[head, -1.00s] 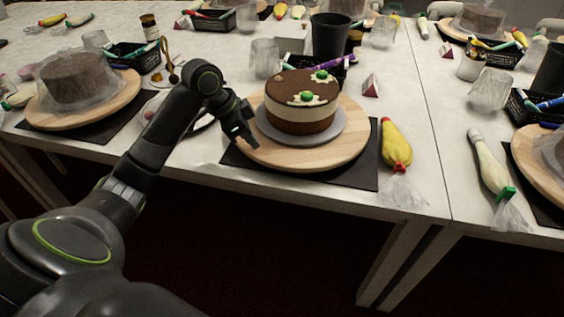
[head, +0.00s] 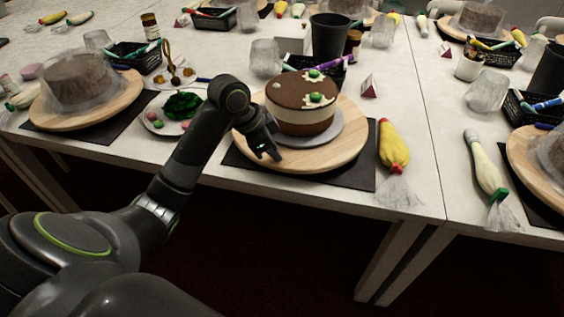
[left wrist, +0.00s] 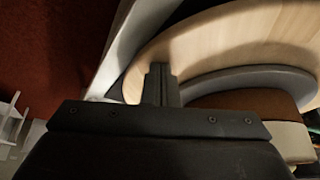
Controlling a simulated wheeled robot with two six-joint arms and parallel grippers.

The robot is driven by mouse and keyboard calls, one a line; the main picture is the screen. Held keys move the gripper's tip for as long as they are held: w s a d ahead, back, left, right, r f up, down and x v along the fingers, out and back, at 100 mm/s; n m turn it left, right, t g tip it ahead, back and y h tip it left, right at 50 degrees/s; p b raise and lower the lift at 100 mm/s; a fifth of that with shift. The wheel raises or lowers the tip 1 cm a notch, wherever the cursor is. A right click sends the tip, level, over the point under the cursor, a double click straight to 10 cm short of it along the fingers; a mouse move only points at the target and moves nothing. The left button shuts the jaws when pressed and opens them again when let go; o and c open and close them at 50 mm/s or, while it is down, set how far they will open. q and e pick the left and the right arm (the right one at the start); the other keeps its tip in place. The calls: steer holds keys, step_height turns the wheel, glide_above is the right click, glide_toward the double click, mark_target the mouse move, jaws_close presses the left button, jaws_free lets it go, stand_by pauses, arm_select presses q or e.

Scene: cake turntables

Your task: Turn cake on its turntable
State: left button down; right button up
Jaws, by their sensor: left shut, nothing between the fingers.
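A round brown and cream layered cake (head: 300,117) with cream patches and green toppings stands on a grey round board (head: 329,133). The board lies on a wooden turntable (head: 345,150) on a black mat (head: 366,182). My left gripper (head: 271,153) is shut and empty, at the front left of the turntable, beside the board. In the left wrist view its closed fingers (left wrist: 160,85) point over the turntable wood (left wrist: 215,45), near the grey board (left wrist: 240,82) and the cake (left wrist: 250,101). I cannot tell if the fingertips touch the wood. My right gripper is not in view.
A yellow piping bag (head: 392,148) lies right of the turntable. A plate with green and pink pieces (head: 168,118) lies left, partly behind my arm. Behind stand a dark cup (head: 329,38) and a basket of pens (head: 325,72). A plastic-covered cake (head: 79,80) stands at left.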

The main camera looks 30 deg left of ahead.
mark_target(331, 161)
arm_select(q)
steer(key=shift+w+d+p, duration=0.15)
steer(key=shift+w+d, duration=0.1)
steer(key=shift+d, duration=0.8)
steer(key=shift+w+d+p, duration=0.1)
steer(key=shift+w+d, duration=0.2)
steer(key=shift+d, duration=0.7)
steer(key=shift+w+d+p, duration=0.15)
steer(key=shift+w+d, duration=0.1)
steer(key=shift+d, duration=0.8)
steer(key=shift+w+d+p, duration=0.1)
steer(key=shift+w+d, duration=0.5)
steer(key=shift+d, duration=0.25)
steer(key=shift+w+d+p, duration=0.1)
steer(key=shift+w+d, duration=0.55)
steer(key=shift+d, duration=0.25)
steer(key=shift+w+d+p, duration=0.1)
steer(key=shift+w+d, duration=0.5)
steer(key=shift+d, duration=0.25)
step_height(331, 161, up, 3)
steer(key=p, duration=0.3)
steer(key=shift+p, duration=0.3)
steer(key=shift+f, duration=0.15)
